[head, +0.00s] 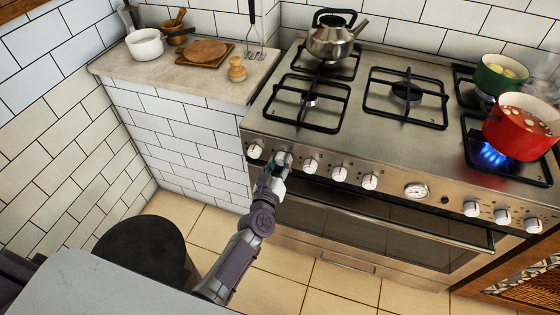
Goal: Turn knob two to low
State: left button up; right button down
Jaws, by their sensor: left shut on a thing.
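The stove's white control knobs sit in a row along its steel front panel. The first knob (255,151) is at the far left, and the third knob (310,165) is just right of my gripper. My left gripper (281,161) reaches up to the panel between them and is shut on the second knob from the left. The fingers mostly hide that knob, so its pointer setting cannot be read. My right gripper is out of view.
A steel kettle (331,42) stands on the back left burner. A red pot (521,128) sits over a blue flame (491,155) at right, with a green pot (499,75) behind. The oven handle (380,214) runs below the knobs. A black bin (147,247) stands on the floor.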

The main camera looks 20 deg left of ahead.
pick_arm(q)
jog(key=n, duration=0.4)
jog(key=shift+n, duration=0.3)
jog(key=shift+a+n+h+b, duration=0.1)
jog(key=shift+n+h+b, duration=0.25)
jog(key=shift+n, duration=2.05)
jog(key=o, duration=1.1)
jog(key=shift+o, duration=0.2)
jog(key=shift+s, duration=0.1)
jog(key=s, duration=1.1)
jog(key=shift+s+a+r, duration=0.15)
jog(key=shift+s+r, duration=0.25)
